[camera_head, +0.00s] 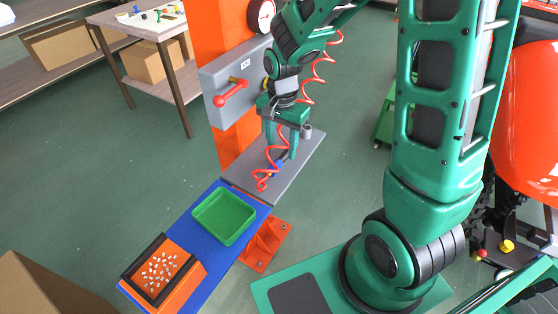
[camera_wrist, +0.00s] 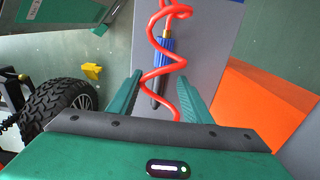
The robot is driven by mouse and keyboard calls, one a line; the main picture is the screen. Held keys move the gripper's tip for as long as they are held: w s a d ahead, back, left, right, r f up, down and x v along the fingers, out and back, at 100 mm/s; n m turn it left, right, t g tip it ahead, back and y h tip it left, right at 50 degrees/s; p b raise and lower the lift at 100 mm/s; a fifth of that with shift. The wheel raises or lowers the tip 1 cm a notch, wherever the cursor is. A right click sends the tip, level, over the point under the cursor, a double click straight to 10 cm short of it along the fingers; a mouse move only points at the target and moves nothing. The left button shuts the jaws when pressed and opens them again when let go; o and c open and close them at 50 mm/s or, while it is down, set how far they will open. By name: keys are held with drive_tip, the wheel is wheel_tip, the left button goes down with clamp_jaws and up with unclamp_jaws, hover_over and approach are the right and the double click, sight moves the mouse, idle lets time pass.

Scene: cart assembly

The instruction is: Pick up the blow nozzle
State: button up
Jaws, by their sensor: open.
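The blow nozzle has a blue grip, a dark tip and a brass fitting. In the wrist view the nozzle (camera_wrist: 165,47) lies on a grey shelf (camera_wrist: 212,40), with a red coiled hose (camera_wrist: 163,72) partly in front of it. In the head view the nozzle (camera_head: 278,165) is a small blue patch, mostly hidden by the hose and fingers. My gripper (camera_head: 281,152) points down over the shelf at the nozzle. In the wrist view my gripper (camera_wrist: 158,76) is open, with the hose and the nozzle's dark end between its fingers. Contact cannot be told.
The orange post (camera_head: 238,150) carries a grey panel with a red-handled valve (camera_head: 232,93) and a gauge (camera_head: 262,15). A green tray (camera_head: 224,217) and an orange bin of small white pieces (camera_head: 163,271) stand on the blue surface. A black wheel (camera_wrist: 62,108) shows at left in the wrist view.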

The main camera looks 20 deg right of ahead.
sight(280, 158)
drive_tip(key=f, duration=0.4)
drive_tip(key=shift+a, duration=0.2)
clamp_jaws()
